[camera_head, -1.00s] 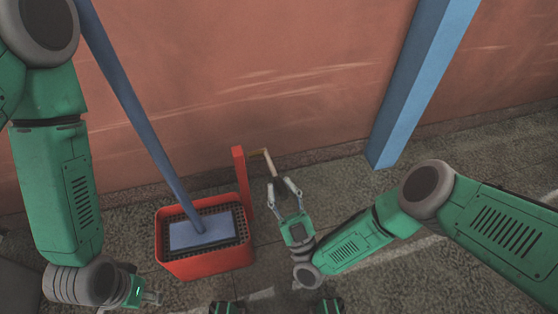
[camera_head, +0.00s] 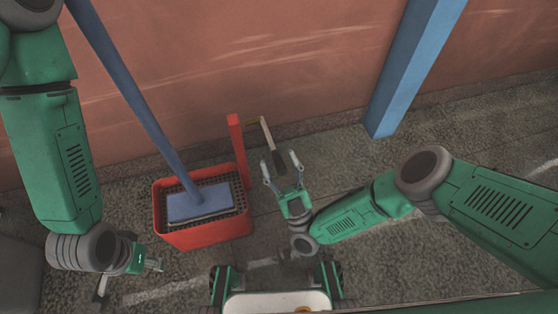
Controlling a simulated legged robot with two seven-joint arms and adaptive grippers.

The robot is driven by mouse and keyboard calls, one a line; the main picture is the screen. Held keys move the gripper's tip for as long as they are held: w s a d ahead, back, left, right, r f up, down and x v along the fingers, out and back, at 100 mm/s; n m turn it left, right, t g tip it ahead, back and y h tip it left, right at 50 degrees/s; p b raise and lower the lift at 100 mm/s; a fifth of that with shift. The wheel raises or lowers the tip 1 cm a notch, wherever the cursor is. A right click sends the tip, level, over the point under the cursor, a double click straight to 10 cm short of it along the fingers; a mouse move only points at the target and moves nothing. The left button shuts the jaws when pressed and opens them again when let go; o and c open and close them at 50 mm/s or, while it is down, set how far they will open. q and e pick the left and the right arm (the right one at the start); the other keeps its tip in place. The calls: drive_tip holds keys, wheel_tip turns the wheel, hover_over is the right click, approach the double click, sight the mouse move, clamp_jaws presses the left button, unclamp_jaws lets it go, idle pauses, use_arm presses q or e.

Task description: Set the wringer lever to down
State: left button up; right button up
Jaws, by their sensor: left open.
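A blue mop (camera_head: 140,105) stands in the bucket, its flat head (camera_head: 199,203) on the black grate. A blue post (camera_head: 412,70) stands at the right by the reddish wall (camera_head: 250,60). Paved floor (camera_head: 345,160) is clear between lever and post.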

drive_tip(key=v, duration=1.2)
drive_tip(key=shift+w+f, duration=0.1)
drive_tip(key=shift+w, duration=0.05)
idle(0.3)
